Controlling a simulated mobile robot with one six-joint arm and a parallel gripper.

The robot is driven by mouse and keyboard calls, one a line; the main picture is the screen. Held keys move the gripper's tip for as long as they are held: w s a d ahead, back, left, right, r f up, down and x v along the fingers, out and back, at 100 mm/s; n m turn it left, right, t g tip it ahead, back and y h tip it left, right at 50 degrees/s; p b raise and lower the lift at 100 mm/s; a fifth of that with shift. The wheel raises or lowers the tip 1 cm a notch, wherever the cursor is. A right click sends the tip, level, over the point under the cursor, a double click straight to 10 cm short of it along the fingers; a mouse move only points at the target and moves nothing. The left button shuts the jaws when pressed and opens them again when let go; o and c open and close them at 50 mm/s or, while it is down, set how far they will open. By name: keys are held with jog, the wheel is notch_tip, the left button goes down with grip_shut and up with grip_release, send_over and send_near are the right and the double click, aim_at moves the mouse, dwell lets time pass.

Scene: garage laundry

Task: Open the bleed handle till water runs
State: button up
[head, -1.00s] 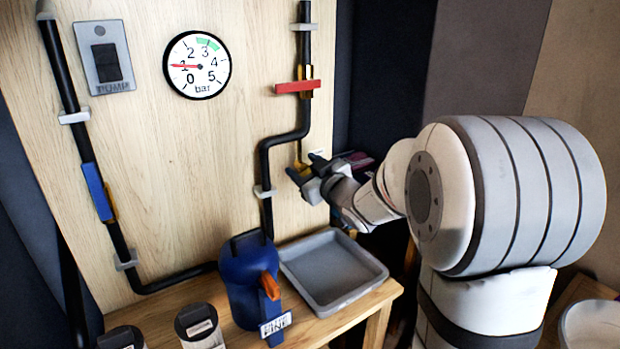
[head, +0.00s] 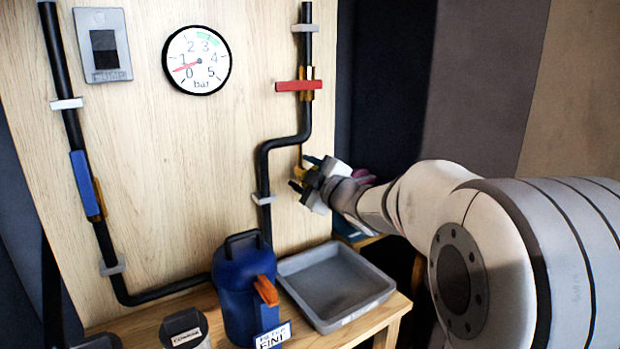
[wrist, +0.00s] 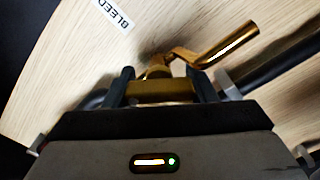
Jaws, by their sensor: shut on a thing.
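My gripper (head: 307,174) is at the right edge of the wood panel, below the bend in the right black pipe. In the wrist view my gripper (wrist: 162,88) has a brass bar, the bleed handle (wrist: 160,92), between its two dark fingers and is shut on it. A bent brass spout (wrist: 228,44) sticks out beyond the fingers to the upper right. A "BLEED" label (wrist: 112,14) is on the panel. The handle is mostly hidden by my gripper in the head view. No running water is visible in either view.
A grey tray (head: 340,314) lies on the bench below my gripper. A blue canister (head: 240,283) stands left of it. A pressure gauge (head: 196,61) has its needle between 0 and 1. A red lever (head: 298,86) and a blue lever (head: 83,184) are on the pipes.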

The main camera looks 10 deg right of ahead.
jog(key=shift+r, duration=0.3)
jog(key=o, duration=1)
jog(key=shift+w+f, duration=0.1)
jog(key=shift+f, duration=0.1)
jog(key=shift+p+v, duration=0.5)
jog(key=shift+v, duration=3.45)
jog(key=shift+d, duration=0.1)
jog(key=shift+c, duration=0.4)
